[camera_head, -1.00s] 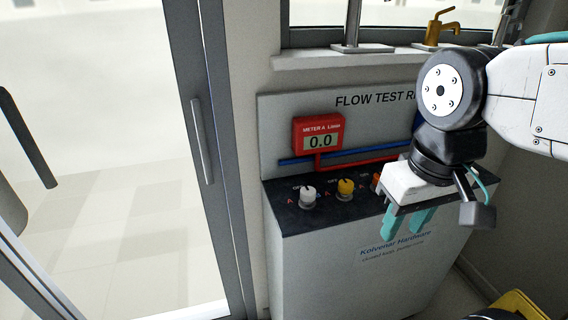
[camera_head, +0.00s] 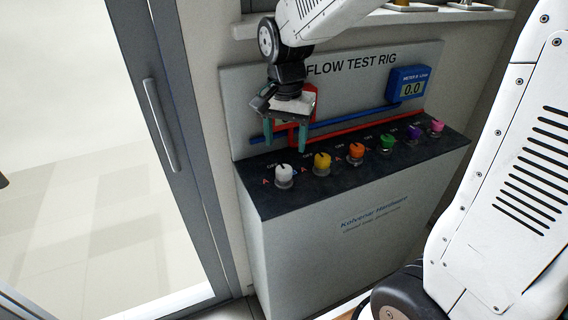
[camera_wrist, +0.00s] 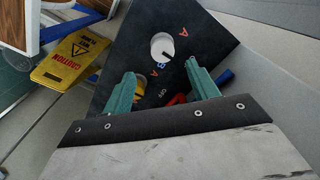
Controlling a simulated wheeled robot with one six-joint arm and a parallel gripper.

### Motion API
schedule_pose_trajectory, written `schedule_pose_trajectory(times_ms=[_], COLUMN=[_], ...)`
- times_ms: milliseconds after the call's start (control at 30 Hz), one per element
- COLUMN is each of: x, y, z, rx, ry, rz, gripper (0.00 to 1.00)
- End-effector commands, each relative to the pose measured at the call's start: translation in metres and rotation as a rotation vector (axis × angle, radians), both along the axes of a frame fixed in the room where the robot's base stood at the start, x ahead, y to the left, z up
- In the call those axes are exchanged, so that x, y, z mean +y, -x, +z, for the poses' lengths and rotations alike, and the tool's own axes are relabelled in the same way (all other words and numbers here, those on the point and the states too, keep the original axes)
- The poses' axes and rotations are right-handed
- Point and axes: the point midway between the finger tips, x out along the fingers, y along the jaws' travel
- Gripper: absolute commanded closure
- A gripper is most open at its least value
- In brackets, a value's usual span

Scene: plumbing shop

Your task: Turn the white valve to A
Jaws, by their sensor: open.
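The white valve (camera_head: 284,173) is the leftmost knob on the dark rig top, with A at its left, OFF behind and B at its right. The white valve also shows in the wrist view (camera_wrist: 162,47), where its dark mark points lower right, between A and B; the right finger covers that side. My gripper (camera_head: 287,147) is open and empty, fingers down, above and slightly behind the white valve, apart from it. In the wrist view my gripper (camera_wrist: 160,72) has its fingertips below and to either side of the knob. The red meter is mostly hidden behind my gripper.
A yellow valve (camera_head: 321,163) stands close to the right, then an orange valve (camera_head: 356,153) and several others. Red and blue pipes and the back panel rise behind. The blue meter (camera_head: 411,88) reads 0.0. A yellow caution sign (camera_wrist: 73,55) shows in the wrist view.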

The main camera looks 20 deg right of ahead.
Motion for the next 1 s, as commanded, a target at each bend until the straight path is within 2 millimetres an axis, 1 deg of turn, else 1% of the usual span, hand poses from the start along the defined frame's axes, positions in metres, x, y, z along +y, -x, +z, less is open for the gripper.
schedule_pose_trajectory(times_ms=[67, 167, 400, 500, 600, 733, 933, 967, 1000], x=[0.0, 0.0, 0.0, 0.0, 0.0, 0.0, 0.0, 0.0, 0.0], y=[-0.005, -0.006, -0.005, -0.006, -0.005, -0.005, -0.006, -0.006, -0.006], z=[-0.006, -0.016, -0.055, -0.068, -0.077, -0.082, -0.082, -0.082, -0.082], rx=[0.004, 0.006, 0.008, 0.006, 0.004, 0.004, 0.003, 0.003, 0.003], ry=[0.001, 0.0, 0.001, 0.0, 0.0, 0.001, 0.0, 0.0, 0.0], rz=[-0.019, -0.026, -0.025, -0.024, -0.024, -0.024, -0.024, -0.024, -0.023], gripper=[0.41, 0.41, 0.41, 0.41, 0.41, 0.41, 0.41, 0.44, 0.55])
